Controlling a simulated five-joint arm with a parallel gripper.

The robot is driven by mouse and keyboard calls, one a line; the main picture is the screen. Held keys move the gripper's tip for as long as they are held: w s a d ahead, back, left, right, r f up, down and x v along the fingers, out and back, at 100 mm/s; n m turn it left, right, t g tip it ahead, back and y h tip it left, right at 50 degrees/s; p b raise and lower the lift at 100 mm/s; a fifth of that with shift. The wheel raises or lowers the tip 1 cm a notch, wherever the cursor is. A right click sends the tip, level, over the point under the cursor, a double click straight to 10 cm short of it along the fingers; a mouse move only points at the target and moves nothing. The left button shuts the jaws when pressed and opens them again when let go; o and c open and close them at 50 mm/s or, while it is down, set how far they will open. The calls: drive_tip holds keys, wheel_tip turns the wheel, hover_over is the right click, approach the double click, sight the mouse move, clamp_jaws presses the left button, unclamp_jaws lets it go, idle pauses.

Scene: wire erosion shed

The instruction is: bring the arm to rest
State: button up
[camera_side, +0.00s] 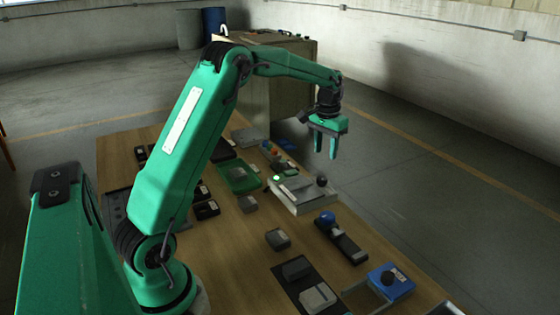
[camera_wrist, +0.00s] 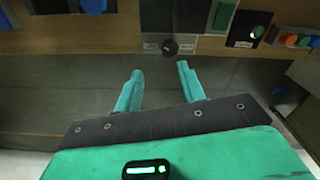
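In the wrist view the gripper (camera_wrist: 160,70) also shows parted, empty fingers, seen against the grey floor just past the table edge. The fingers touch nothing that I can see.
A white box with a black knob (camera_side: 300,191), a green tray (camera_side: 232,184), a black unit with a blue knob (camera_side: 343,240), a blue box (camera_side: 392,283) and several grey blocks crowd the table. A cabinet (camera_side: 295,90) stands behind. Open floor (camera_side: 430,200) lies right.

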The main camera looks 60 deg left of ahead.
drive_tip(key=s+d+r+m+t, duration=0.1)
drive_tip(key=s+d+r+t, duration=0.1)
drive_tip(key=s+d+r, duration=0.95)
drive_tip(key=s+d+f+m+t, duration=0.1)
drive_tip(key=s+d, duration=0.2)
drive_tip(key=s, duration=0.6)
drive_tip(key=s+d+f+m+t, duration=0.1)
drive_tip(key=s+d+t, duration=0.1)
drive_tip(key=s, duration=0.7)
drive_tip(key=shift+d+f, duration=0.15)
drive_tip(key=shift+d, duration=0.55)
